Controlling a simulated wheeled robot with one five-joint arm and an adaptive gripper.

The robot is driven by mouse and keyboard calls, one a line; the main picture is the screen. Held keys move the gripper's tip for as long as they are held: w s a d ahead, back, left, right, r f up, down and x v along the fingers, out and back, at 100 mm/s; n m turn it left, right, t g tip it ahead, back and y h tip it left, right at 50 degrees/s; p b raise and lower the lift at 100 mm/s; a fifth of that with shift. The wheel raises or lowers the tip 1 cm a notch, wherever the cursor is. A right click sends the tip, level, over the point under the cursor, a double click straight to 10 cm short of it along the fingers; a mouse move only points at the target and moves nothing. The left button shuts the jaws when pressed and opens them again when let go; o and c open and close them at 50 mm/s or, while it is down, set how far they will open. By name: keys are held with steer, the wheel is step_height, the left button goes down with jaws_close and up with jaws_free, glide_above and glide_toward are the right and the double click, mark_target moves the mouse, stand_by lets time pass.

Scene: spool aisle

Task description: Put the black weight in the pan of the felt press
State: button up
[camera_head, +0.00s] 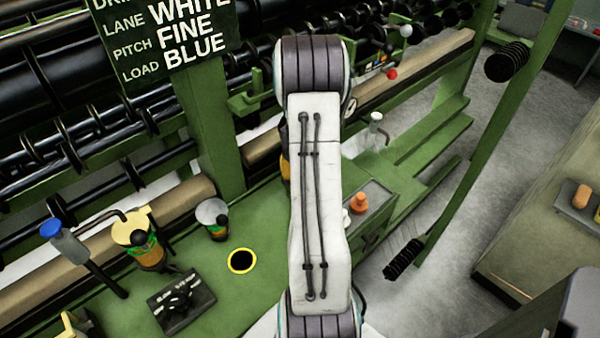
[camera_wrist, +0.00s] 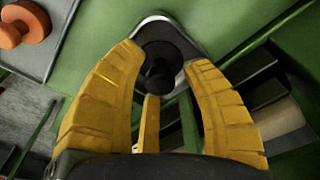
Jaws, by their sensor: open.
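In the wrist view my gripper (camera_wrist: 165,56) is open, its two yellow fingers spread on either side of a black weight (camera_wrist: 158,75). The fingers look apart from the weight, but depth is hard to judge. I cannot tell for sure that this pan is the felt press's. In the head view my own arm hides the weight and most of the gripper.
An orange weight (camera_head: 358,203) stands on a grey cabinet top right of my arm; it also shows in the wrist view (camera_wrist: 25,25). A yellow-rimmed hole (camera_head: 242,261), a grey cup (camera_head: 212,217) and a black control box (camera_head: 181,302) are on the green bench. A sign (camera_head: 165,45) hangs upper left.

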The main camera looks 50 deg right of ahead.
steer(key=r, duration=0.2)
steer(key=r+b, duration=0.1)
steer(key=r, duration=0.1)
steer(key=r+b, duration=0.1)
steer(key=r, duration=0.1)
steer(key=shift+s+a+r, duration=0.25)
steer(key=shift+s+r, duration=0.05)
steer(key=shift+r, duration=0.05)
steer(key=shift+a+r, duration=0.3)
steer(key=shift+r, duration=0.15)
steer(key=a+r+n, duration=0.2)
steer(key=a+r, duration=0.3)
steer(key=a, duration=0.5)
steer(key=s+a+r+n+t, duration=0.1)
steer(key=s+a+n, duration=0.2)
steer(key=s+a, duration=0.3)
steer(key=s+a+r+n+t+y, duration=0.1)
steer(key=s+a, duration=0.5)
steer(key=a, duration=0.7)
steer(key=shift+s+a+r+n, duration=0.2)
steer(key=shift+a+r+n, duration=0.2)
steer(key=shift+n, duration=0.5)
